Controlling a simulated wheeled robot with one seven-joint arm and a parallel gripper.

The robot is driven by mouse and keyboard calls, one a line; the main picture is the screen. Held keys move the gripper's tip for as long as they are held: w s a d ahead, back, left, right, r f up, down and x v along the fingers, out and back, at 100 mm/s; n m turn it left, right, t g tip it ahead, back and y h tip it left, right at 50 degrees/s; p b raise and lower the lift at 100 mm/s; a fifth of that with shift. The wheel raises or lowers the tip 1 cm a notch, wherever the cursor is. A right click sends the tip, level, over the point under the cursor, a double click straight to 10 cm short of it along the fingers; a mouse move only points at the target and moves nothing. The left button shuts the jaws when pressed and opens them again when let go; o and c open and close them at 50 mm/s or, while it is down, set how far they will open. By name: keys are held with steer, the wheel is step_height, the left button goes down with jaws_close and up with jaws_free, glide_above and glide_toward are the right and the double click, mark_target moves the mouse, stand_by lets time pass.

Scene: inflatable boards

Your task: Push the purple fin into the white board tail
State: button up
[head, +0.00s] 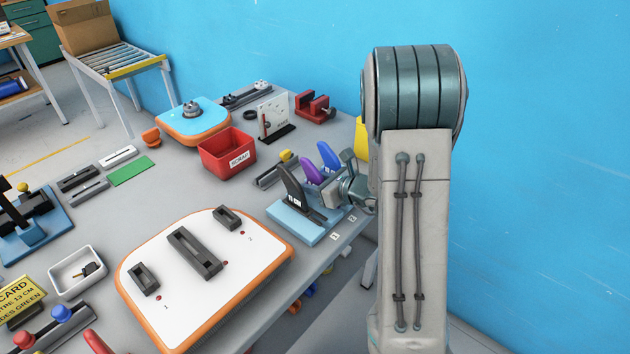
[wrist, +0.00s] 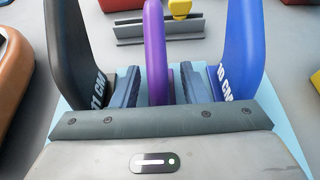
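The purple fin (head: 312,170) stands upright in a light blue rack (head: 293,226), between a black fin (head: 291,184) and a blue fin (head: 328,155). In the wrist view the purple fin (wrist: 154,45) rises between the two fingers of my gripper (wrist: 159,70). The gripper is open, with a narrow gap on each side of the fin. In the head view my gripper (head: 343,186) is at the rack, partly hidden by my arm. The white board tail (head: 210,250) with an orange rim lies left of the rack, with a long dark central slot box (head: 194,253) and two smaller side boxes.
A red bin (head: 227,152) and a blue board tail (head: 192,122) stand behind. A white tray (head: 78,272) and a yellow card sign (head: 22,300) lie to the left. In the wrist view the black fin (wrist: 75,50) and blue fin (wrist: 232,45) closely flank the fingers.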

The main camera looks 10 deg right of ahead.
steer(key=shift+c, duration=0.3)
jaws_close()
